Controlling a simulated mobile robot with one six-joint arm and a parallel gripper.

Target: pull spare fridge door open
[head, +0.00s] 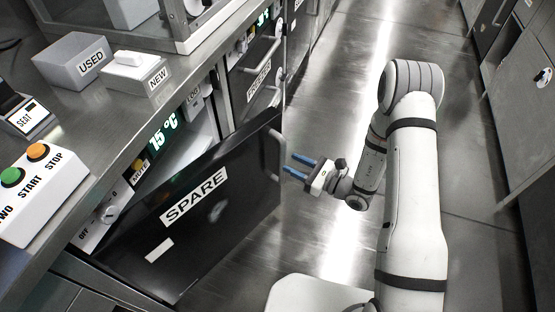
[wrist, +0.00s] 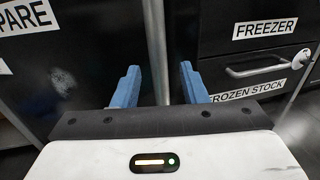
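The spare fridge door (head: 225,215) is a black panel with a white SPARE label (head: 194,196). It stands partly open, its right edge swung out from the cabinet, with a pale interior showing behind its top edge. A grey vertical handle (head: 276,152) is at its right edge. My gripper (head: 296,167) is just right of the handle, its two blue fingers pointing at it. In the wrist view the fingers (wrist: 160,85) are apart, and a grey vertical bar (wrist: 156,40), seemingly the handle, shows between them, closer to the left finger. Nothing is gripped.
The freezer front (wrist: 257,50) with its own handle (wrist: 268,68) is beyond the spare door. The steel counter (head: 120,120) above holds the USED bin (head: 75,65), the NEW box (head: 135,72) and a start/stop button box (head: 38,195). The aisle floor (head: 335,60) is clear; cabinets line the right.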

